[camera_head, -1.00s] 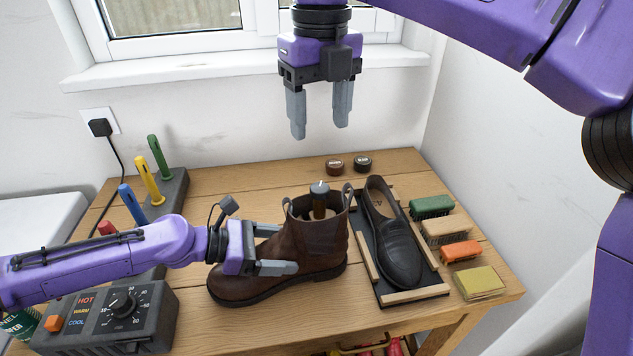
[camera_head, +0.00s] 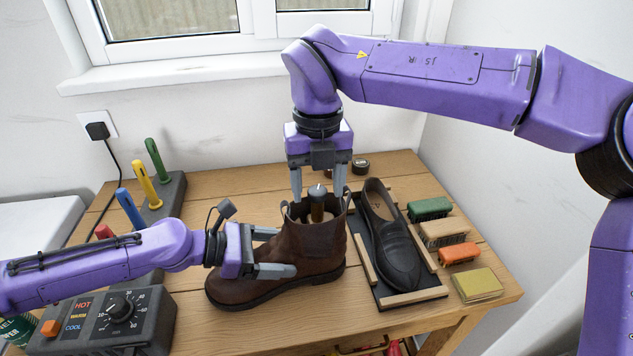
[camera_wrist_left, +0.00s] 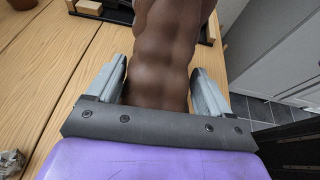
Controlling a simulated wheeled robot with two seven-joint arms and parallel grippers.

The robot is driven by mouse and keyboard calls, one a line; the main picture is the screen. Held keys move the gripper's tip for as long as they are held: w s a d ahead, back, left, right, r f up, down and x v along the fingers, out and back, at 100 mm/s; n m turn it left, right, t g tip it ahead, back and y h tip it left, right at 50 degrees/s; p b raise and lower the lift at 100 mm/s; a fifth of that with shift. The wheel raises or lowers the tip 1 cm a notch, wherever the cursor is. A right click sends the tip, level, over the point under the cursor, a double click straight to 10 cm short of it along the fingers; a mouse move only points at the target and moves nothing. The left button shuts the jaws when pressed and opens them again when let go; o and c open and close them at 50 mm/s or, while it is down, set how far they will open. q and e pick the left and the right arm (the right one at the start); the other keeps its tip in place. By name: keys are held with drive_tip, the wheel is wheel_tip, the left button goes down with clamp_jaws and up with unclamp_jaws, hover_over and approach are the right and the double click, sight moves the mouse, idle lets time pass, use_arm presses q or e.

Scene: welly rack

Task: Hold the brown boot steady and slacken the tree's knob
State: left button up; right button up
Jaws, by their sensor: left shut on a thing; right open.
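The brown boot (camera_head: 312,246) stands upright on the wooden table, toe toward the left. My left gripper (camera_head: 277,252) is shut on its front part, one finger on each side; in the left wrist view the boot (camera_wrist_left: 168,60) lies between the two fingers (camera_wrist_left: 160,88). The tree's knob (camera_head: 317,191), dark with a grey top, stands up out of the boot's opening. My right gripper (camera_head: 318,186) points down over the boot, open, its fingertips on either side of the knob's upper end. I cannot tell whether they touch it.
A black shoe (camera_head: 391,238) lies on a wood-edged tray (camera_head: 414,298) right of the boot. Several brushes (camera_head: 444,233) line the right edge. A dial box (camera_head: 118,318) and a rack of coloured handles (camera_head: 175,187) stand at the left.

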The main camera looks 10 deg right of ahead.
drive_tip(key=c, duration=1.1)
drive_tip(key=shift+o, duration=0.2)
drive_tip(key=shift+n, duration=0.3)
drive_tip(key=n, duration=2.1)
drive_tip(key=shift+y, duration=0.3)
drive_tip(key=shift+n, duration=0.3)
